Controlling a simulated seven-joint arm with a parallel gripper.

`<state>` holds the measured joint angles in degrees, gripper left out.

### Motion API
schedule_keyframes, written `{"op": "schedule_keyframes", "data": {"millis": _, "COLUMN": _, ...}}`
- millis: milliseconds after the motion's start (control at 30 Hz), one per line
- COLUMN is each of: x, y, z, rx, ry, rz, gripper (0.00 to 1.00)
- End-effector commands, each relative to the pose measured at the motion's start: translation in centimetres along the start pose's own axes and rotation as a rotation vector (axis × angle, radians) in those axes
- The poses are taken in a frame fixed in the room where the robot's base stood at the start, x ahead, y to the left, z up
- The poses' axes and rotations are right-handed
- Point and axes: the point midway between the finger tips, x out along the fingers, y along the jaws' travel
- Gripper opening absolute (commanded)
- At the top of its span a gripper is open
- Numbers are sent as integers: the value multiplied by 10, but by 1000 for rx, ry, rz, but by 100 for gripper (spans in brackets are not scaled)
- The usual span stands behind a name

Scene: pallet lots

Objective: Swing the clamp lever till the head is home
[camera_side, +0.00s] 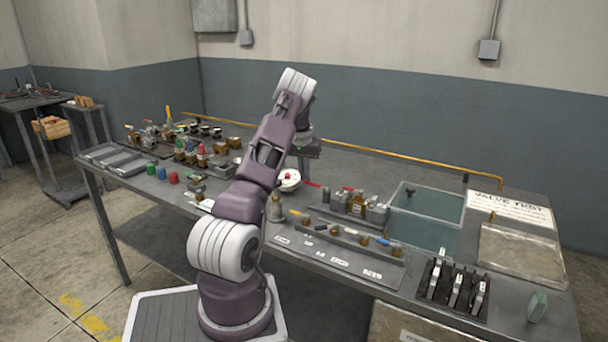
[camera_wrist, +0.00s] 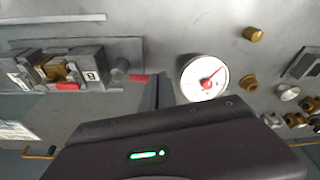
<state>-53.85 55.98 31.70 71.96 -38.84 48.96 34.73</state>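A clamp fixture (camera_side: 350,203) of grey blocks around a brass block stands on the bench, right of my gripper (camera_side: 308,172). In the wrist view the fixture (camera_wrist: 60,70) is at the left. A red-ended lever (camera_side: 312,184) sticks out from its left end; its red end (camera_wrist: 139,78) shows close to my gripper (camera_wrist: 160,92) in the wrist view. Another red grip (camera_wrist: 66,86) lies by the brass block. The gap at the clamp head is too small to judge. My gripper points down, with its fingertips mostly hidden. I see nothing held, and contact with the lever is unclear.
A white dial gauge with a red needle (camera_side: 289,180) stands close by; it also shows in the wrist view (camera_wrist: 204,77). A rail of small fittings (camera_side: 350,238) lies in front of the fixture. A clear-walled bin (camera_side: 425,215) is to its right. Brass valves crowd the left.

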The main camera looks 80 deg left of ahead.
Motion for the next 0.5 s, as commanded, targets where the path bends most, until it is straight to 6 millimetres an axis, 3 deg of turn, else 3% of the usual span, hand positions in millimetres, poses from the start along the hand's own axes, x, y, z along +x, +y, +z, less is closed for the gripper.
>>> {"op": "schedule_keyframes", "data": {"millis": 200, "x": 4, "y": 0, "z": -1, "rx": -4, "ry": 7, "rz": -2, "gripper": 0}}
{"op": "schedule_keyframes", "data": {"millis": 500, "x": 0, "y": 4, "z": 14, "rx": -3, "ry": 3, "rz": -1, "gripper": 0}}
